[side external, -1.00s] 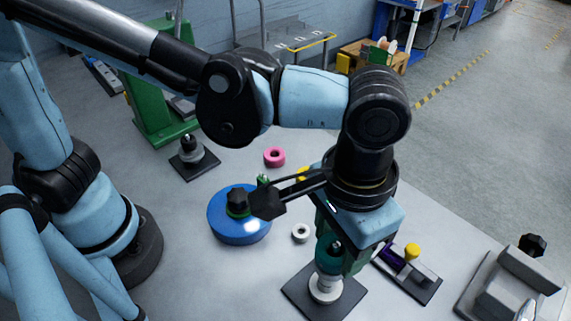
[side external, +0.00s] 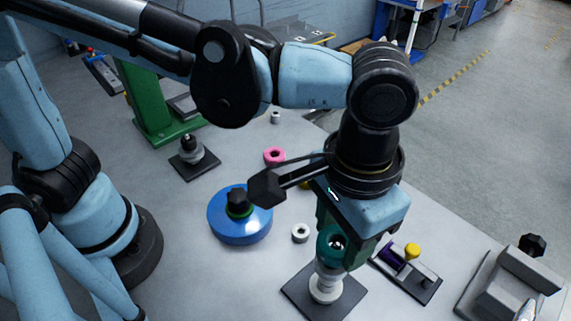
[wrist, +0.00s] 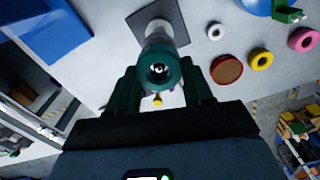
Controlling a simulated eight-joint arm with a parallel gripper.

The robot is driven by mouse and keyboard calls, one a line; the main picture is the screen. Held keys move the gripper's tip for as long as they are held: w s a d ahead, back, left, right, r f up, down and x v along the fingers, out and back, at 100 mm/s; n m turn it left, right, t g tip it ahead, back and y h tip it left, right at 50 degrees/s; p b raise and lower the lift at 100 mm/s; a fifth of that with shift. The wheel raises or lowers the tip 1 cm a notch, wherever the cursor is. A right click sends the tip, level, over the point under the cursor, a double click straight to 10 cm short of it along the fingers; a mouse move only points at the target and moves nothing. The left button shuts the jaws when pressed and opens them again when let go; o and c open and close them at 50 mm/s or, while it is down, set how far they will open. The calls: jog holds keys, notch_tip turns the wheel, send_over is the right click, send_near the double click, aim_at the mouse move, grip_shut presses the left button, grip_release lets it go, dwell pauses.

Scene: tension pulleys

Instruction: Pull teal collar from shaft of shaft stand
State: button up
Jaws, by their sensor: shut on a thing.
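The teal collar (side external: 330,256) is held above the shaft stand's white stepped hub (side external: 325,287), on a dark square plate (side external: 298,292). More pale shaft shows beneath the collar than before. In the wrist view the collar (wrist: 160,54) faces me end-on, with a shiny tip inside its bore. The shaft still seems to be within the collar, though how deep is hard to tell. My gripper (wrist: 160,88) is shut on the collar, one green finger at each side. In the side view my gripper (side external: 340,240) points down and partly hides the collar.
A blue disc (side external: 238,226) with a black knob stands to the left. A white ring (side external: 300,232) and a pink ring (side external: 274,156) lie nearby. A fixture with a yellow knob (side external: 412,250) stands close at right, with a grey block (side external: 515,285) beyond it.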

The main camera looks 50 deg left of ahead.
jog(key=shift+r, duration=0.5)
dwell(0.4)
jog(key=shift+r, duration=1.15)
jog(key=shift+r, duration=0.1)
jog(key=shift+r, duration=1.9)
